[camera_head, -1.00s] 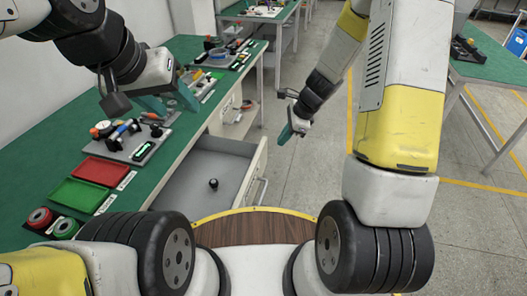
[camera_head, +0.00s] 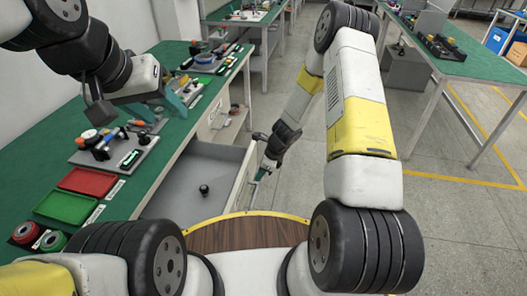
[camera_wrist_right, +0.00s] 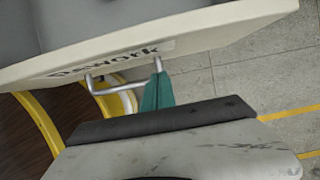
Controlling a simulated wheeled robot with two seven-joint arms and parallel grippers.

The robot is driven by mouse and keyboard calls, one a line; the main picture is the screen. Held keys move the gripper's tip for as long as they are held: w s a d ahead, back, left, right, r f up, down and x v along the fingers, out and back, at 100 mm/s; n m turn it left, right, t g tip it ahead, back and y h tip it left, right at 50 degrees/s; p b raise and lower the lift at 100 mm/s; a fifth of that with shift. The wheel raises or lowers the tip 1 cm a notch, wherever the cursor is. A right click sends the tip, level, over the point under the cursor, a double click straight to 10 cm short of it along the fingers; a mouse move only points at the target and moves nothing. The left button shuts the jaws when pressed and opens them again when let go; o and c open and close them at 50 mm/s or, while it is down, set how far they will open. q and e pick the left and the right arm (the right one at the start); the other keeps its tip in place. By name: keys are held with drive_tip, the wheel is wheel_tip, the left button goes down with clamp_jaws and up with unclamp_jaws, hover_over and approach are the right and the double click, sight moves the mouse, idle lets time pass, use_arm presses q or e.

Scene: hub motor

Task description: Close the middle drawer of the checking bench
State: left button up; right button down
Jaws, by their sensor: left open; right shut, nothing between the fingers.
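The checking bench (camera_head: 45,170) has a green top and runs along the left in the head view. One of its drawers (camera_head: 172,200) is pulled out, with a small black knobbed part (camera_head: 204,189) inside. Its pale front shows in the right wrist view (camera_wrist_right: 200,32), with a "Rework" label and a metal bar handle (camera_wrist_right: 112,91). My right gripper (camera_wrist_right: 157,93) is shut and empty, its teal fingers at the handle's right end; I cannot tell whether they touch. It also shows beside the drawer front in the head view (camera_head: 262,172). My left gripper (camera_head: 178,101) is open above the bench top.
On the bench are a red tray (camera_head: 88,181), a green tray (camera_head: 66,207), a grey plate with tools (camera_head: 112,152) and red and green rolls. Another green table (camera_head: 455,55) stands at the right. The floor between is clear.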

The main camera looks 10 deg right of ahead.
drive_tip(key=shift+w+a, duration=0.2)
drive_tip(key=shift+a, duration=0.4)
drive_tip(key=shift+w+a, duration=0.15)
drive_tip(key=shift+a, duration=0.4)
